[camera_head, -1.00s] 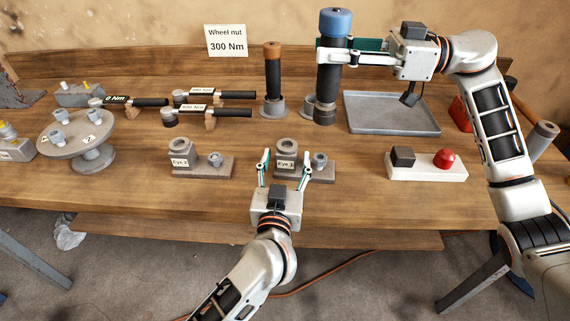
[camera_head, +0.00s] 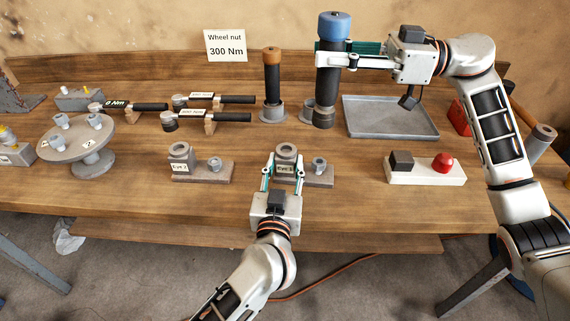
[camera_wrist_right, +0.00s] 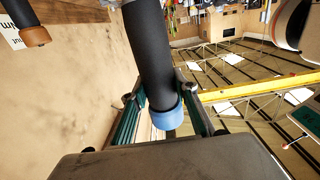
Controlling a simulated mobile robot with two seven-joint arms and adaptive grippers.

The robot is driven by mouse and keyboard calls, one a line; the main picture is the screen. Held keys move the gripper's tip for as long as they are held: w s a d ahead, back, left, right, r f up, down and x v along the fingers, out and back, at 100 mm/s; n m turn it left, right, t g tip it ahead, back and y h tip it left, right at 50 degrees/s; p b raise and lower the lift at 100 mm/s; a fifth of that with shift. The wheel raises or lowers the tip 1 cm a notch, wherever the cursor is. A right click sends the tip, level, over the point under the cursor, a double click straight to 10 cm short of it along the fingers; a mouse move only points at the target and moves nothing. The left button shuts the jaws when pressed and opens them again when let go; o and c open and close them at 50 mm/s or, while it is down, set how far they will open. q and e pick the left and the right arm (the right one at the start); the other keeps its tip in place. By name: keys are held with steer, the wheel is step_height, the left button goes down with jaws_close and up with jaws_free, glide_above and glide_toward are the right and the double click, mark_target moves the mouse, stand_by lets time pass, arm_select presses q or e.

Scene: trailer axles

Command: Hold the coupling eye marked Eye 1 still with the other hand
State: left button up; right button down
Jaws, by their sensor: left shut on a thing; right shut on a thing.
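Two grey coupling eyes stand on blocks at the table's front middle, each with a small white label. The right-hand coupling eye (camera_head: 286,150) is between the fingers of my left gripper (camera_head: 284,161), which is shut on its sides from the front. My right gripper (camera_head: 328,47) is shut on the dark upright tool with a blue cap (camera_head: 334,22), behind the eyes. The blue cap also shows in the right wrist view (camera_wrist_right: 166,118).
An orange-topped dark tool (camera_head: 271,70) stands left of the blue-capped one. Several wrenches (camera_head: 225,117) lie on stands further left, near a round turntable (camera_head: 75,150). A grey tray (camera_head: 392,122) and a white block with a red button (camera_head: 425,175) are at right.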

steer(key=shift+s+r+p, duration=0.15)
steer(key=shift+r+p, duration=0.3)
steer(key=shift+r, duration=0.35)
steer(key=shift+f, duration=0.15)
stand_by(1.1)
glide_above(325, 119)
steer(key=w, duration=0.2)
steer(key=shift+w+d+f, duration=0.1)
steer(key=shift+f, duration=1.25)
steer(key=shift+d+f, duration=0.1)
steer(key=shift+f, duration=1.25)
steer(key=shift+f, duration=2.85)
steer(key=shift+f, duration=2.2)
